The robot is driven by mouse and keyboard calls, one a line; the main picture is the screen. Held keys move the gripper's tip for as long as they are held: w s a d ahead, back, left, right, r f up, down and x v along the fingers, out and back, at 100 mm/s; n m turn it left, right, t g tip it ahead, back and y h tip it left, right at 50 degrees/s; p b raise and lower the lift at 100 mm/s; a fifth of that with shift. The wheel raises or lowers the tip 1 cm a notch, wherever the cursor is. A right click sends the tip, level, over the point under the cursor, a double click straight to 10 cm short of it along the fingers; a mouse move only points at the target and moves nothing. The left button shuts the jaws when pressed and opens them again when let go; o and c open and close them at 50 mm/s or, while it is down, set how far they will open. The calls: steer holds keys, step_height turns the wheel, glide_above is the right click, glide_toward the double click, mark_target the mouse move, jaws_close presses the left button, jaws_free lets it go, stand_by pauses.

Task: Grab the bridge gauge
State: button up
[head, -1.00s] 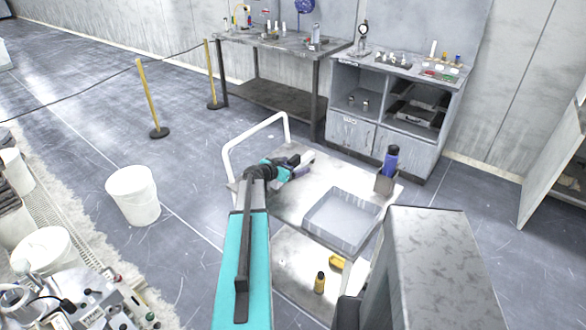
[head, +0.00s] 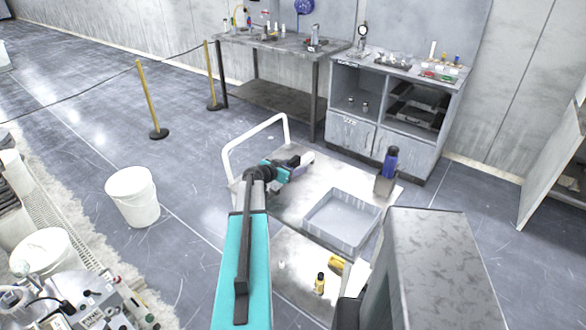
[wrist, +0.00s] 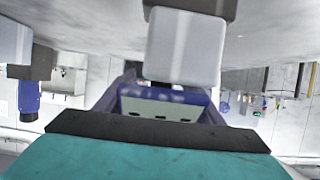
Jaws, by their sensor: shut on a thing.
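My gripper (head: 299,163) is over the left back part of the cart top (head: 318,185). It is shut on a small purple-blue thing (head: 306,162), which I take to be the bridge gauge. In the wrist view this purple-blue body (wrist: 160,104) shows beyond the teal and dark edge of my wrist, with a pale panel and dark slots. A pale grey block (wrist: 184,46) covers its middle there. My arm and gripper hide part of the thing, and I cannot tell whether it touches the cart.
A grey tray (head: 342,220) and a blue bottle (head: 390,162) in a holder stand on the cart. The white cart handle (head: 254,139) rises behind my gripper. A cabinet (head: 352,130) and a workbench (head: 270,42) stand behind. A white bucket (head: 133,198) is on the floor.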

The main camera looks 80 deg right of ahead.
mark_target(293, 160)
steer(key=shift+r, duration=0.15)
steer(key=shift+r+b, duration=0.75)
steer(key=shift+r, duration=0.15)
steer(key=shift+s+a+r+b, duration=0.1)
steer(key=shift+a+r+b, duration=0.05)
steer(key=shift+r+b, duration=0.15)
steer(key=shift+s+a+r+b, duration=0.1)
steer(key=shift+r+b, duration=0.1)
steer(key=shift+r, duration=0.15)
steer(key=s+a+r+b, duration=0.1)
steer(key=s+a+b, duration=0.4)
steer(key=s+a, duration=0.5)
steer(key=shift+s+a+r, duration=0.3)
steer(key=shift+s+a, duration=0.05)
steer(key=shift+s, duration=0.15)
